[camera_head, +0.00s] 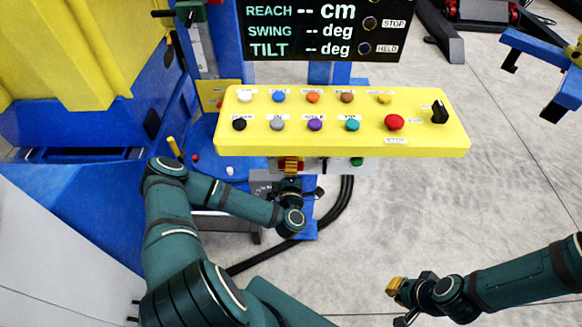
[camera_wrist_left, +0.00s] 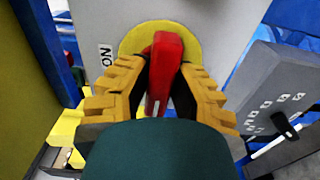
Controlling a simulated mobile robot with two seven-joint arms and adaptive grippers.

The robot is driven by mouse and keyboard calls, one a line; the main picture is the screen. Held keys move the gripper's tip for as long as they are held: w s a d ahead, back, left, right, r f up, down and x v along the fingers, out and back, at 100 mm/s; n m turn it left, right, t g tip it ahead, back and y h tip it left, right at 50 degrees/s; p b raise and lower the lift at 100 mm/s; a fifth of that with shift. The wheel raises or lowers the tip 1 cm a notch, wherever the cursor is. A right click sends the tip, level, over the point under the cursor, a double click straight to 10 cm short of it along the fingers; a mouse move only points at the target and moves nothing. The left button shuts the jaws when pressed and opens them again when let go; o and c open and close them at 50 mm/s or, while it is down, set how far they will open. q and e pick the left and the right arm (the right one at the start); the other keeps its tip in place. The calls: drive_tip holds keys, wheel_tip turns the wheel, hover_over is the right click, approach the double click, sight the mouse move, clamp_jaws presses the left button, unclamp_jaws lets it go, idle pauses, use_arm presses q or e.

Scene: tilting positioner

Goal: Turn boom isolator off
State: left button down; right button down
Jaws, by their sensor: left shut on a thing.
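The boom isolator's red handle (camera_wrist_left: 164,68) stands on a yellow round plate (camera_wrist_left: 134,41) in the left wrist view. The plate is on a grey panel (camera_wrist_left: 200,12) with an "ON" label at its left. My left gripper (camera_wrist_left: 158,92) has its yellow fingers on both sides of the red handle and is shut on it. In the head view my left gripper (camera_head: 290,168) is just under the yellow control console, and the handle is mostly hidden there. My right gripper (camera_head: 393,290) is at the lower right, away from everything; its fingers are too small to judge.
The yellow console (camera_head: 300,143) with coloured buttons overhangs my left gripper. A display (camera_head: 320,30) stands behind it. A grey box with a black lever (camera_wrist_left: 282,125) is right of the handle in the wrist view. Black cables (camera_head: 330,215) run below.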

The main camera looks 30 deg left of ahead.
use_arm(q)
drive_tip(key=shift+r, duration=0.1)
idle(0.5)
drive_tip(key=c, duration=0.8)
unclamp_jaws()
drive_tip(key=v, duration=1.2)
